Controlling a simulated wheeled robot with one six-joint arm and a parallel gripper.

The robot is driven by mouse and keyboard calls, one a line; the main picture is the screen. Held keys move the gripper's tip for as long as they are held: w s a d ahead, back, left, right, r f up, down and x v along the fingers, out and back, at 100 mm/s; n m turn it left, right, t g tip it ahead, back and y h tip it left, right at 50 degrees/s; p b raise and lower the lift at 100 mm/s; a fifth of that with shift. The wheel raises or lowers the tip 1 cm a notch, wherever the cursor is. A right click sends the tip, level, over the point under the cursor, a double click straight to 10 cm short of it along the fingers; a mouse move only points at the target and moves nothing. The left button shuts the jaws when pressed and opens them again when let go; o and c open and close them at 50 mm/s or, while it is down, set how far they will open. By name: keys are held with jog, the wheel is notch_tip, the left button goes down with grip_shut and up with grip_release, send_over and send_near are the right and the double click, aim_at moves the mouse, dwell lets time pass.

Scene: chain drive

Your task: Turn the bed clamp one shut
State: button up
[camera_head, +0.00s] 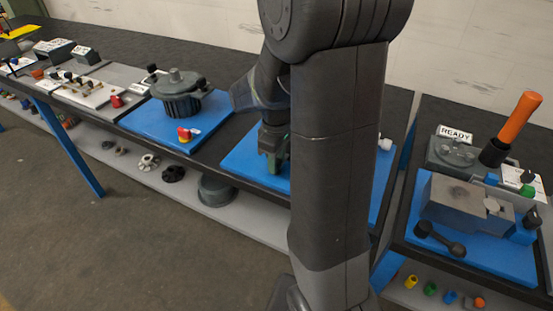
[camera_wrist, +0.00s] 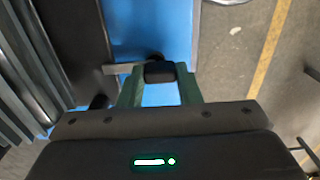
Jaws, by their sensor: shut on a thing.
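My gripper (camera_head: 273,155) is lowered over the blue plate (camera_head: 240,154) in the middle of the bench, partly behind my own arm in the head view. In the wrist view its two green fingers are shut on a black knob (camera_wrist: 160,72), one finger on each side. A grey bar (camera_wrist: 118,69) runs left from the knob over the blue plate. The knob and bar appear to be the handle of bed clamp one. The clamp is hidden behind my arm in the head view, and I cannot tell how far it is turned.
Left of my gripper, a dark grey ribbed housing (camera_head: 176,92) and a red knob (camera_head: 185,134) stand on another blue plate. At right, a station has an orange handle (camera_head: 519,117) and a READY sign (camera_head: 455,134). A lower shelf (camera_head: 145,175) holds loose parts.

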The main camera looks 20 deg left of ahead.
jog(key=o, duration=1)
notch_tip(320, 180, up, 14)
jog(key=shift+f+p, duration=0.1)
jog(key=shift+p, duration=0.2)
notch_tip(320, 180, down, 14)
jog(key=shift+r+b, duration=0.1)
jog(key=shift+b, duration=0.2)
dwell(0.5)
